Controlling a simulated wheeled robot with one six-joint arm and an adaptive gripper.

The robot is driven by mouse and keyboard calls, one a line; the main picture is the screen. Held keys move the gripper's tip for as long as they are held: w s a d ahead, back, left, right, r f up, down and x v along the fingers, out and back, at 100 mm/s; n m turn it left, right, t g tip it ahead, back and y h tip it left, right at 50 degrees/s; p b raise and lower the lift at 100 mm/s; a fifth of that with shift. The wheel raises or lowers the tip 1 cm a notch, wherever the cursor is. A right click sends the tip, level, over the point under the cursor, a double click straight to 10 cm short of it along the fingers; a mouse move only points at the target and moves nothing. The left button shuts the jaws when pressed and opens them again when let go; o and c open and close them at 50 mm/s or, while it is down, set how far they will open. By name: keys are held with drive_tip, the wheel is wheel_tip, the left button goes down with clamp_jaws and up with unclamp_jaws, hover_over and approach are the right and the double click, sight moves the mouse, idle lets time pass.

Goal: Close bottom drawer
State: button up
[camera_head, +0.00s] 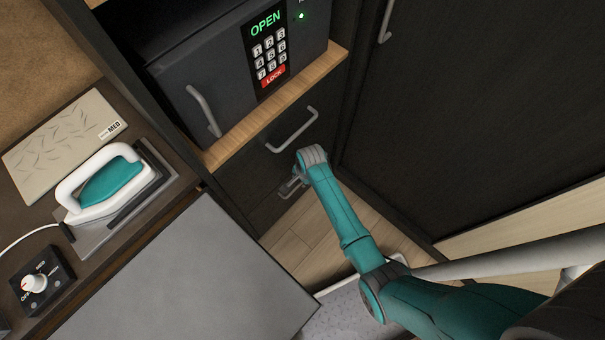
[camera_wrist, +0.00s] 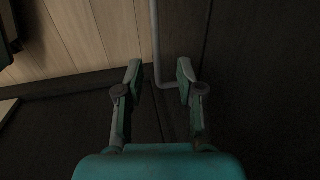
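Under the safe's wooden shelf, a dark cabinet front carries an upper drawer with a grey bar handle (camera_head: 292,130). Below it is the dark bottom drawer front (camera_head: 262,212), partly covered by my arm. My gripper (camera_head: 290,186) is low in front of this lower front, small and partly hidden in the head view. In the wrist view my gripper (camera_wrist: 160,72) is open, its two fingers apart. A grey bar handle (camera_wrist: 156,45) runs between the fingertips and bends near them. I cannot tell whether the fingers touch it, or how far the bottom drawer stands out.
A dark safe (camera_head: 180,85) with a green OPEN display sits on the wooden shelf (camera_head: 325,68). A tall dark door (camera_head: 480,110) is at right. A desk with an iron (camera_head: 110,185) and a grey panel (camera_head: 190,280) crowd the left. Wooden floor (camera_head: 310,235) shows below.

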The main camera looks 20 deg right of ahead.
drive_tip(key=shift+s+d+r, duration=0.1)
drive_tip(key=shift+s+r, duration=0.05)
drive_tip(key=shift+r, duration=0.75)
drive_tip(key=shift+s+d+r, duration=0.1)
drive_tip(key=shift+s+r, duration=0.05)
drive_tip(key=shift+r, duration=0.75)
drive_tip(key=shift+s+r, duration=0.15)
drive_tip(key=shift+r, duration=0.75)
drive_tip(key=shift+f, duration=0.1)
